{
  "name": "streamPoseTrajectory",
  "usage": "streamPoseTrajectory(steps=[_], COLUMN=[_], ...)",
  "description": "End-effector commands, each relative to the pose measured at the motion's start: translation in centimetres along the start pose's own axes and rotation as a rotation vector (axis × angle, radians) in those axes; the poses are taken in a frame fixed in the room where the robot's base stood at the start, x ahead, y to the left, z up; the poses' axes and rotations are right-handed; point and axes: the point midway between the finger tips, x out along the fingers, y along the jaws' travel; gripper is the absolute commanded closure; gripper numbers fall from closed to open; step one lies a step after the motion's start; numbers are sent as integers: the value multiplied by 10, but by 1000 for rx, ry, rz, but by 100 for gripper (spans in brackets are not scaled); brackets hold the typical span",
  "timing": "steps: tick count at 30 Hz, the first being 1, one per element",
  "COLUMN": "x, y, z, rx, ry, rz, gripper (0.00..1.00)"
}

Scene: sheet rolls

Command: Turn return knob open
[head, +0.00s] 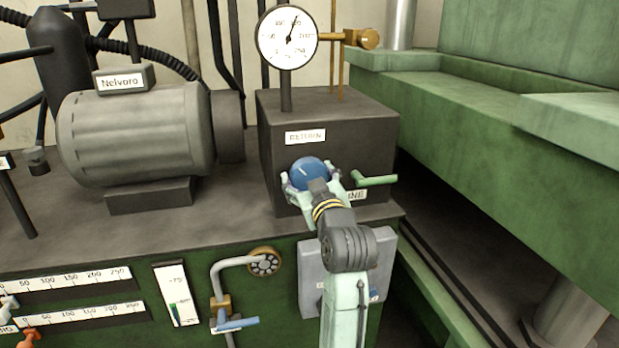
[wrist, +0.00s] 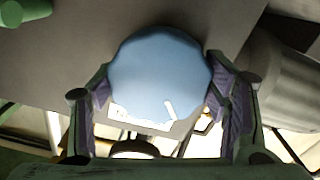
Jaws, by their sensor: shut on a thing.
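The return knob (head: 309,171) is a round blue knob on the front of a dark block, below a label reading RETURN (head: 305,137). A white mark shows on its face. In the wrist view the blue knob (wrist: 160,80) fills the middle, with its white mark near the lower right edge. My gripper (head: 312,182) is shut on the knob, one finger at each side. In the wrist view my gripper's (wrist: 160,95) purple-lined pads touch or nearly touch the knob's left and right edges. My wrist hides the area below the knob.
A green lever (head: 374,181) sticks out close to the right of my gripper, above a partly hidden label. A pressure gauge (head: 288,37) stands above the block. A grey motor (head: 137,134) is at left. A green press frame (head: 480,120) bounds the right side.

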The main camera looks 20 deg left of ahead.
Motion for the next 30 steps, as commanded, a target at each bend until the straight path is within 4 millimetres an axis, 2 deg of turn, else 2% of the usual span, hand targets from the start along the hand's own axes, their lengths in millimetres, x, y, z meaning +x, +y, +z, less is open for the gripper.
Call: streamPoseTrajectory(steps=[30], x=[0], y=[-1], z=[2], rx=[-970], ry=[1], rz=[2], gripper=[59])
